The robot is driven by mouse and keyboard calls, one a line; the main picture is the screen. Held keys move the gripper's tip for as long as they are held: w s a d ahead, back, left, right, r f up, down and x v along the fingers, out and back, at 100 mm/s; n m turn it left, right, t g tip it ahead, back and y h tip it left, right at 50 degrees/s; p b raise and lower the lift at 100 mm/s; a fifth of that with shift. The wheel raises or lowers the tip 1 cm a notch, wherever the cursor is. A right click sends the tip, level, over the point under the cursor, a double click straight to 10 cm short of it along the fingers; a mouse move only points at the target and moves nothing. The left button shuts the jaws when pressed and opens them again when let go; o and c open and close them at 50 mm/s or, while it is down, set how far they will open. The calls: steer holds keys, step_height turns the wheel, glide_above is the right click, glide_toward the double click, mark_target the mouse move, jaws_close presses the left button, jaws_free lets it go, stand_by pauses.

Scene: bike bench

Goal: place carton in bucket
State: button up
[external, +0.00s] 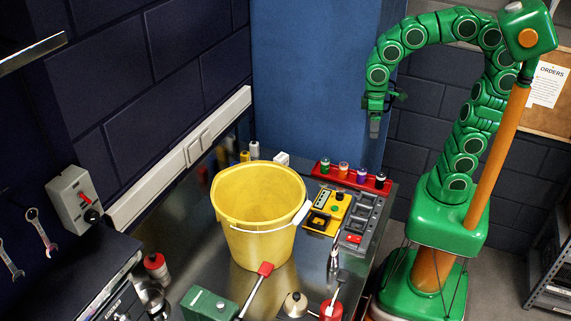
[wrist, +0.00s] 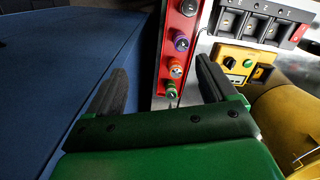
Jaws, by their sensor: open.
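The yellow bucket (external: 250,243) stands upright on the metal bench, its mouth up and its white-gripped handle hanging at the front. Its yellow side also shows at the right edge of the wrist view (wrist: 288,112). A small white box (external: 281,159), possibly the carton, stands behind the bucket; it is too small to be sure. I see no clear carton in the wrist view. My gripper (external: 375,128) hangs in the air above and beyond the bench's back right corner. In the wrist view my gripper (wrist: 162,66) is open, with nothing held between its fingers.
A red rack (external: 349,176) with several small bottles lies along the bench's back right. A yellow panel (external: 326,211) and a grey tray (external: 366,218) lie right of the bucket. A red-headed tool (external: 257,284) and a green box (external: 209,306) are in front. A blue panel (external: 310,80) stands behind.

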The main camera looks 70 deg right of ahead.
steer(key=w+a+f+m, duration=0.2)
steer(key=w+a+m, duration=0.15)
steer(key=w, duration=1.25)
steer(key=m, duration=0.2)
glide_above(281, 157)
steer(key=d, duration=0.1)
steer(key=shift+t, duration=0.3)
step_height(281, 157, down, 6)
steer(key=shift+f, duration=0.2)
steer(key=shift+w+a+f, duration=0.2)
steer(key=shift+w+f, duration=0.25)
steer(key=shift+f, duration=0.15)
steer(key=shift+s+a+f, duration=0.1)
steer(key=shift+s+f, duration=0.1)
steer(key=shift+f, duration=1.65)
steer(key=shift+s+a+f, duration=0.1)
steer(key=shift+s+f, duration=0.1)
steer(key=shift+f, duration=1.6)
steer(key=c, duration=1.1)
